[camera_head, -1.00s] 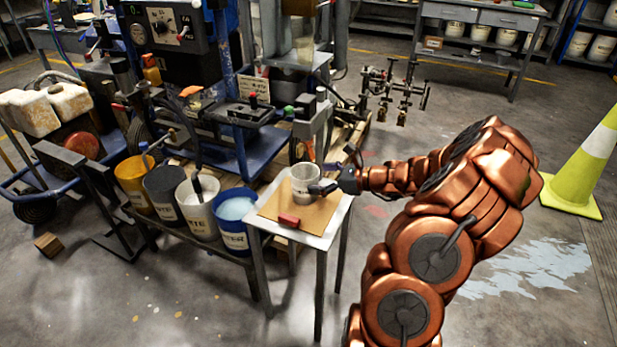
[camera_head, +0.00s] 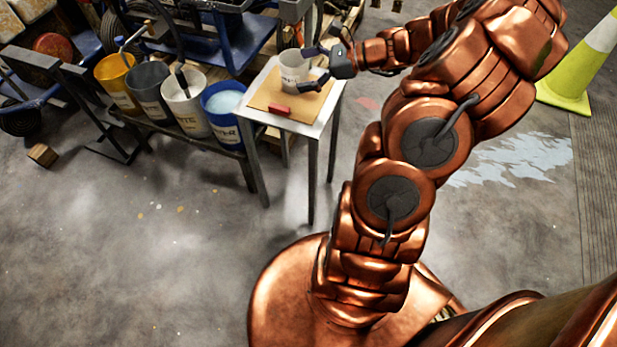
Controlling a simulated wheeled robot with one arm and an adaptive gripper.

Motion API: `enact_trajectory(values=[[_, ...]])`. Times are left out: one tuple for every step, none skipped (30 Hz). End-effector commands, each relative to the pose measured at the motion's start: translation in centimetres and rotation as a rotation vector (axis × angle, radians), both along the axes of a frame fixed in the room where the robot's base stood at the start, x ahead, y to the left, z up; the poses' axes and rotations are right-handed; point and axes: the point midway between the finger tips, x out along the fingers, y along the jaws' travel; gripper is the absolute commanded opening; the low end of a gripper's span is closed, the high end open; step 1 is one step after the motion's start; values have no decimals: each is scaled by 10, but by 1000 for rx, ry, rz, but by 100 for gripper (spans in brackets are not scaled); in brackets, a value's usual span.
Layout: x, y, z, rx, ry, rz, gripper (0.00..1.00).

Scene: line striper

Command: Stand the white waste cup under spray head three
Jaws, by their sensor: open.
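The white waste cup (camera_head: 290,70) stands upright on a brown board on the small table. My gripper (camera_head: 308,70) is open at the cup's right side. One dark finger is near the cup's far right edge and the other near its lower right. I cannot tell whether they touch the cup. The spray heads are mostly cut off by the top edge.
A red block (camera_head: 279,110) lies on the brown board (camera_head: 262,102). Yellow, dark, white and blue buckets (camera_head: 222,128) stand on a low bench to the left. A yellow-green cone (camera_head: 572,85) stands at right. The floor in front is clear.

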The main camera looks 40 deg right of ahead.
Motion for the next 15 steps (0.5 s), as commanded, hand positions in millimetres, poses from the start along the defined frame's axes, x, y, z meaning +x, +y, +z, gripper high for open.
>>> enact_trajectory(values=[[-1, 34, 9, -58, -14, 104, 100], [-4, 52, 12, -92, -21, 164, 100], [-9, 73, 15, -136, -31, 242, 100], [-13, 89, 17, -170, -41, 298, 100], [-18, 104, 19, -203, -50, 355, 100], [-26, 123, 20, -246, -60, 432, 100], [-33, 136, 22, -278, -69, 488, 100], [-40, 149, 23, -309, -79, 545, 100], [-51, 165, 23, -349, -89, 619, 100], [-59, 176, 23, -381, -99, 676, 100], [-67, 186, 24, -413, -109, 730, 100], [-79, 198, 25, -454, -122, 802, 100], [-88, 206, 24, -484, -131, 859, 100], [-97, 214, 24, -514, -141, 912, 100], [-110, 223, 24, -554, -155, 984, 100]])
